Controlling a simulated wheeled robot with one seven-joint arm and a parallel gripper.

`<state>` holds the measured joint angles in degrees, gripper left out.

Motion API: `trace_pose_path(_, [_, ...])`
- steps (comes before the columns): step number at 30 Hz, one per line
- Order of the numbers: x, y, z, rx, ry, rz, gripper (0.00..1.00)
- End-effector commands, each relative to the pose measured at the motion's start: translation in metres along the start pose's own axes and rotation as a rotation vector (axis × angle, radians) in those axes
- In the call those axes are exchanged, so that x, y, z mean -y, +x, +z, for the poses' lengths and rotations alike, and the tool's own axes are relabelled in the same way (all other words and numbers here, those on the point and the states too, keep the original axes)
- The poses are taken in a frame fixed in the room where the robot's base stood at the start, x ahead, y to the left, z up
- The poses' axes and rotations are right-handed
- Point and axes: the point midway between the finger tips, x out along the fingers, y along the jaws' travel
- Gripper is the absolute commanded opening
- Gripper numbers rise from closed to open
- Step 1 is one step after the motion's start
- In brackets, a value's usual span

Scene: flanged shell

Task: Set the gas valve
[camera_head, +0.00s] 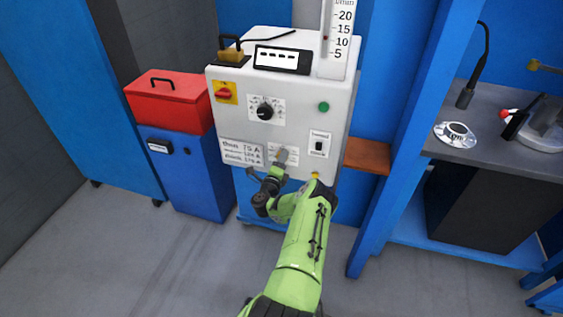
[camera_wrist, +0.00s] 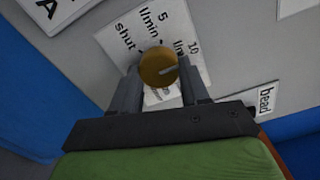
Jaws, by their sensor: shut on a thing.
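The gas valve is a round brass knob (camera_wrist: 158,67) on the grey panel of the machine (camera_head: 228,142). Its plate (camera_wrist: 185,45) reads "shut", "5 l/min" and "10 l/min". A light line on the knob points right and slightly up in the wrist view, nearest the 10 mark; the exact setting is unclear. My gripper (camera_wrist: 158,85) is shut on the knob, one finger on each side. In the head view my gripper (camera_head: 281,160) is at the lower panel and hides the knob. The flow scale (camera_head: 340,40) on top has a small red mark between 10 and 15.
The panel also has a red switch (camera_head: 224,94), a black dial (camera_head: 265,111), a green button (camera_head: 323,107) and a rocker switch (camera_head: 319,146). A red toolbox (camera_head: 170,103) stands left on a blue cabinet. A blue post (camera_head: 400,190) and a workbench (camera_head: 500,150) are to the right.

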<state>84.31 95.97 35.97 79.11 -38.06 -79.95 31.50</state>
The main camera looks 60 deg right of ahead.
Motion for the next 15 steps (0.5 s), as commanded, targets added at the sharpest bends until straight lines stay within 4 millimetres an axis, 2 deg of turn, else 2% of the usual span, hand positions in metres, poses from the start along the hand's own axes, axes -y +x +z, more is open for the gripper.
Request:
trace_pose_path(7, [-0.0026,-0.0013,-0.0004,0.0,-0.003,0.005,0.15])
trace_pose_path(8, [-0.0026,-0.0013,-0.0004,0.0,-0.003,0.005,0.48])
trace_pose_path(12, [-0.0019,-0.0009,-0.0002,0.0,-0.003,0.004,0.7])
trace_pose_path(15, [-0.0014,-0.0007,-0.0001,0.0,-0.002,0.003,0.71])
